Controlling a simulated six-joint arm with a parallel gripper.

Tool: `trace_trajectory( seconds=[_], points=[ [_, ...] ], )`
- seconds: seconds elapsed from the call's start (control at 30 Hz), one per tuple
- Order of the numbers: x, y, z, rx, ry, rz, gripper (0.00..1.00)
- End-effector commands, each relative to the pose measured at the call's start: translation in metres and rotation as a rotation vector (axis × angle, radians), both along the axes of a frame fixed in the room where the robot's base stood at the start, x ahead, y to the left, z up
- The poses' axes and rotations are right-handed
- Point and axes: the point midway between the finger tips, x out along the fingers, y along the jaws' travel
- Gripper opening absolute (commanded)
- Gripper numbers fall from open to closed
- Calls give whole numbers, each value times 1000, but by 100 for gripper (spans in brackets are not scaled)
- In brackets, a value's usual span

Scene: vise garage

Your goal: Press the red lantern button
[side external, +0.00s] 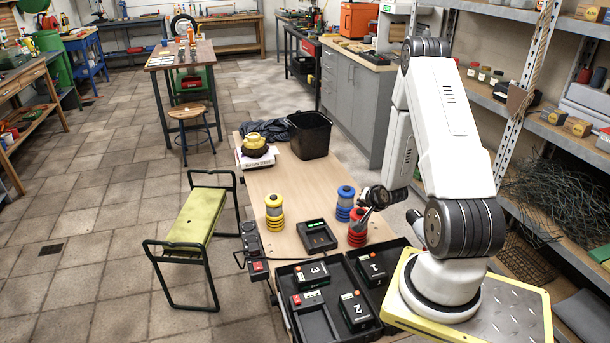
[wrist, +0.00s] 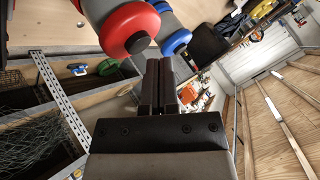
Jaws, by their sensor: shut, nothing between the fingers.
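The red lantern (side external: 356,239) stands on the wooden workbench (side external: 290,188), with stacked red rings, partly behind my gripper. In the wrist view the red lantern (wrist: 128,28) shows as a large red cap with a dark round button (wrist: 138,42) on its face. My gripper (side external: 365,216) is at the upper part of the red lantern in the side view. In the wrist view my gripper (wrist: 157,62) has its fingers together and empty, just beside and below the button in the picture. I cannot tell whether they touch the lantern.
A blue lantern (side external: 344,205) stands close behind the red one; a yellow lantern (side external: 274,214) is to the left. A dark charger box (side external: 316,236) lies between them. An open black case (side external: 288,277) with numbered packs is in front. A black bin (side external: 310,135) stands at the back.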

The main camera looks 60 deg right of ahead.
Motion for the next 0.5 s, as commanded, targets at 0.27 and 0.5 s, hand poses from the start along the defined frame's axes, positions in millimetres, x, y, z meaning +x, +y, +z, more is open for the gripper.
trace_trajectory(
  seconds=[0.27,0.5],
  points=[
    [0,0,-1,0,0,0,0],
    [0,0,-7,0,0,0,0]
  ],
)
